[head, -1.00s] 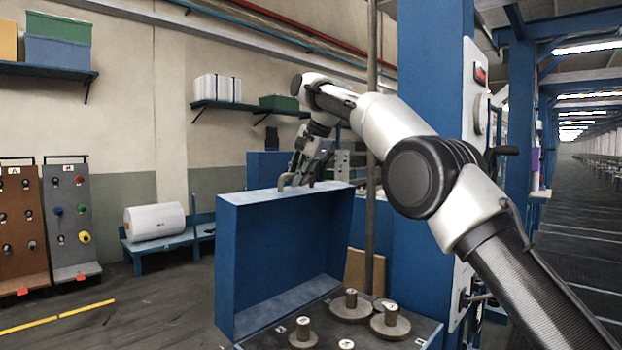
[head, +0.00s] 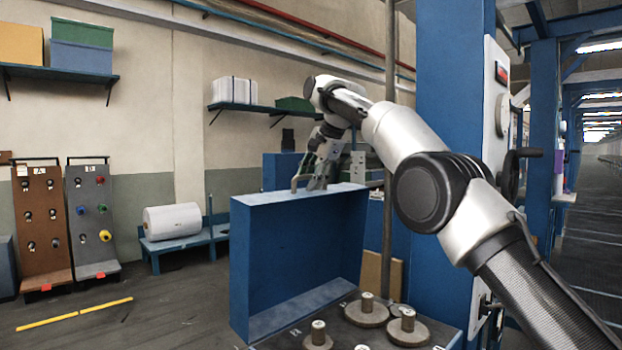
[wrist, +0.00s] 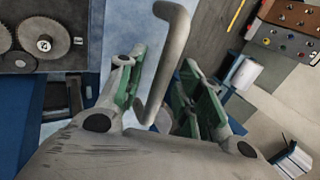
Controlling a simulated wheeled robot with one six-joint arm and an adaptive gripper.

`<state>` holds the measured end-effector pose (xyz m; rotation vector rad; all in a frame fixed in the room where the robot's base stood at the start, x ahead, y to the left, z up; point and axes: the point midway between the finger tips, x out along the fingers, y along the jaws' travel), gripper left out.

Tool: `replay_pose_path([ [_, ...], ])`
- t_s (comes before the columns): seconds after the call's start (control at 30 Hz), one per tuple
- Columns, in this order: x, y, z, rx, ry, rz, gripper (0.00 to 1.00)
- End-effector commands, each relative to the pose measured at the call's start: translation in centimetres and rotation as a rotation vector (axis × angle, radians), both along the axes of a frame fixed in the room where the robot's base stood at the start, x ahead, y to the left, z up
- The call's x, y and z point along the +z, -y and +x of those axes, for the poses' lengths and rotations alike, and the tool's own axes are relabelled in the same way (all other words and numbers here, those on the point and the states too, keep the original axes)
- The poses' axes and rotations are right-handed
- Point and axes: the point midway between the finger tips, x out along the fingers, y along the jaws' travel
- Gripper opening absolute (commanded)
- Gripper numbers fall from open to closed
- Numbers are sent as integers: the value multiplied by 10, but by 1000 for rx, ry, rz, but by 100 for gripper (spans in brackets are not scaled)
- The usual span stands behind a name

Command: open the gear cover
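The blue gear cover (head: 300,255) stands raised on edge in the head view, its hollow inner side visible. Several grey gears (head: 402,327) lie exposed on the dark bed at its foot. They also show at the upper left of the wrist view (wrist: 45,42). My gripper (head: 312,180) is at the cover's top edge. In the wrist view my gripper (wrist: 163,62) has its green-lined fingers apart, one on each side of the bent grey handle (wrist: 172,62). Gaps show between the handle and the fingers. The handle's far end is partly hidden.
A blue column (head: 450,120) and a thin upright pole (head: 389,170) stand right of the cover, close to my arm. A white roll (head: 172,221) on a low blue stand and two panels (head: 92,215) are at left.

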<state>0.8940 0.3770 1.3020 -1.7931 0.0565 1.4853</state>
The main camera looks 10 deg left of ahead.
Motion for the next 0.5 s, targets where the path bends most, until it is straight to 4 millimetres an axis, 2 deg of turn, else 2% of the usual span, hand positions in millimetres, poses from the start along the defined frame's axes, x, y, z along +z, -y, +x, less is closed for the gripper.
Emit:
replay_pose_path([
  [0.17,2,1,0,-1,0,0,35],
  [0.43,28,14,-10,-1,2,2,35],
  [0.5,28,17,-12,-1,-1,0,35],
])
